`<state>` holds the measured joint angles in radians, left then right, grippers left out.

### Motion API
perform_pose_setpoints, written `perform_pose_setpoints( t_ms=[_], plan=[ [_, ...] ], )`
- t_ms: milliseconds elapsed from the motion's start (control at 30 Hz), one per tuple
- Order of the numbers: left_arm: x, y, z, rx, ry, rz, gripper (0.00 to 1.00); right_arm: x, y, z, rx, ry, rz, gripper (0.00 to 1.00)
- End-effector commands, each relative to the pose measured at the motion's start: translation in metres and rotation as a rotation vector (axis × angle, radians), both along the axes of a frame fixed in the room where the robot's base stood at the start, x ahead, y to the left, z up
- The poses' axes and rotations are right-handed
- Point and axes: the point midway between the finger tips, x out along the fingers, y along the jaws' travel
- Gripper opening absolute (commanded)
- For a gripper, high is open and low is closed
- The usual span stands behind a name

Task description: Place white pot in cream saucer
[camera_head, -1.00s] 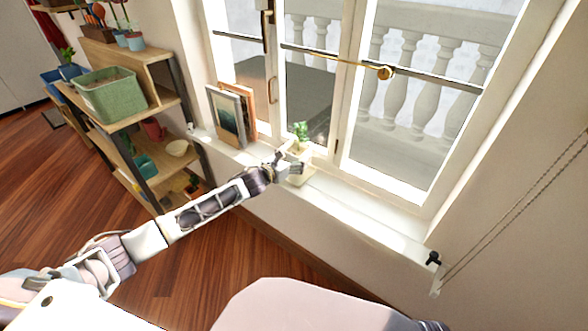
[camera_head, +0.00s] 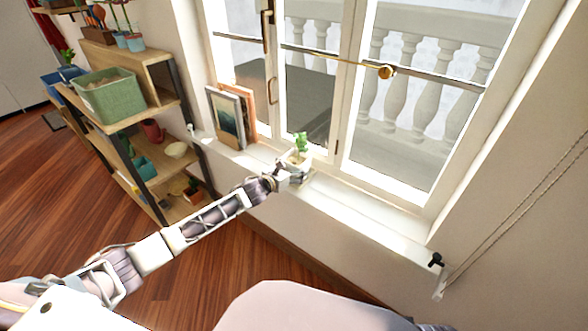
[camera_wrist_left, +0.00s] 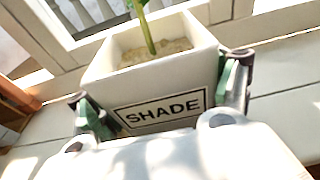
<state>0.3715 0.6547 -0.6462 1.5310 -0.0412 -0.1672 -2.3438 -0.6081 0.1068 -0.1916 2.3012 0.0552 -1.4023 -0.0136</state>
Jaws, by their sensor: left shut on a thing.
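A white square pot (camera_head: 297,159) holds a small green plant and stands out at the window sill in the head view. In the left wrist view the white pot (camera_wrist_left: 165,90) fills the middle, with brown soil and a "SHADE" label facing my wrist. My left gripper (camera_head: 291,176) is shut on the pot, with one finger on each side. The pot looks nearly upright and is over or on the sill; whether its base touches anything is hidden. I cannot make out a cream saucer beneath it. My right gripper is not in view.
The white window sill (camera_head: 365,222) is clear to the right of the pot. Framed pictures (camera_head: 228,118) lean at its left end. A wooden shelf (camera_head: 160,68) with a green planter (camera_head: 110,97) and a cream bowl (camera_head: 176,150) stands further left.

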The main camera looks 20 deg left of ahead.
Motion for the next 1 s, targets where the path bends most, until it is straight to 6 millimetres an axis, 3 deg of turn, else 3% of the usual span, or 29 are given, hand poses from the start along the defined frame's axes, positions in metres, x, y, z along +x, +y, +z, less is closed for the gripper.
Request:
perform_pose_setpoints(
  t_ms=[300,333,467,1000],
  plan=[
    [0.0007,0.0,-0.0001,0.001,-0.003,0.0,0.41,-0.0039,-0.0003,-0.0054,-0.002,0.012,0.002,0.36],
    [0.0002,0.0002,-0.0018,0.002,-0.001,0.001,0.83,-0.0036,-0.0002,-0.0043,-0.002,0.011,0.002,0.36],
    [0.0002,0.0001,-0.0015,0.001,0.0,0.0,0.99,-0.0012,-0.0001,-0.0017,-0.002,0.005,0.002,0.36],
    [0.0002,0.0001,0.0019,0.0,-0.001,0.0,1.0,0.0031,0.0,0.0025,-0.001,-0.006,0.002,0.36]
  ],
)
